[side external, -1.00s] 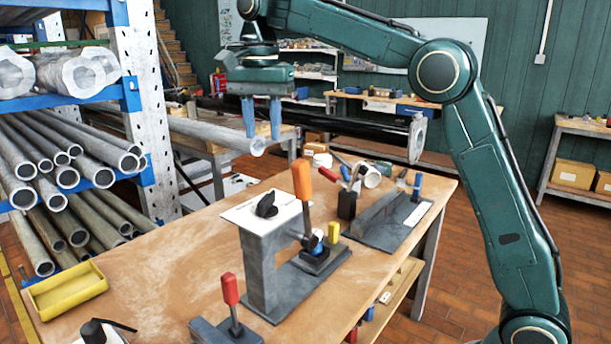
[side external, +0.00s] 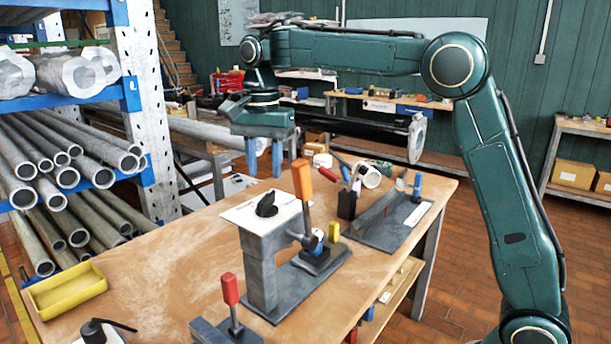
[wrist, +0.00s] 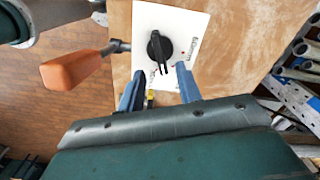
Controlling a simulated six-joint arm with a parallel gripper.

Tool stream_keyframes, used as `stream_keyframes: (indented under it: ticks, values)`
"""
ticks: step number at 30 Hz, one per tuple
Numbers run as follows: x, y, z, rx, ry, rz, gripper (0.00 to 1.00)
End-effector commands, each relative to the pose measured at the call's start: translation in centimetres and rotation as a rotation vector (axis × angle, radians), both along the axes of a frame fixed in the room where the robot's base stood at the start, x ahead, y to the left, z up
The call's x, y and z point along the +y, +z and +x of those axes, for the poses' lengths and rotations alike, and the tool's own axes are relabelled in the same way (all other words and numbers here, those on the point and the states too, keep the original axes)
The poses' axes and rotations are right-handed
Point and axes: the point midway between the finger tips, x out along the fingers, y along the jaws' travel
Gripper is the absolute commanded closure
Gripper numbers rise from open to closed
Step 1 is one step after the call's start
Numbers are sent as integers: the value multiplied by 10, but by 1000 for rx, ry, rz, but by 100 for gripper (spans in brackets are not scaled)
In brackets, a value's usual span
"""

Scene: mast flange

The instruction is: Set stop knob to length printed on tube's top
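The black stop knob (side external: 266,204) sits on a white plate (side external: 240,214) on top of a grey post on the workbench. My gripper (side external: 264,172) hangs above the plate, fingers down, apart and empty. In the wrist view the gripper (wrist: 160,72) shows a gap between its blue fingers, with the knob just beyond them. A long dark tube (side external: 370,127) with an end flange lies behind the bench; no printed length is readable on it.
An orange-handled lever (side external: 302,180) rises close beside the knob plate. A red-handled clamp (side external: 230,289) stands in front, and a yellow tray (side external: 67,291) lies at the left. A grey fixture (side external: 385,222) is at the right. The bench left of the post is mostly clear.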

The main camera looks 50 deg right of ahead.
Motion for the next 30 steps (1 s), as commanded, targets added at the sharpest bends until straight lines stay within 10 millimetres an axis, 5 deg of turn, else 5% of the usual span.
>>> stream_keyframes:
  ticks: [12, 27, 30]
  values:
    - [0, -51, 0, 2, -1, 0, 65]
    - [0, -63, 0, 0, -1, 0, 65]
    - [0, -63, 0, 0, -1, 0, 83]
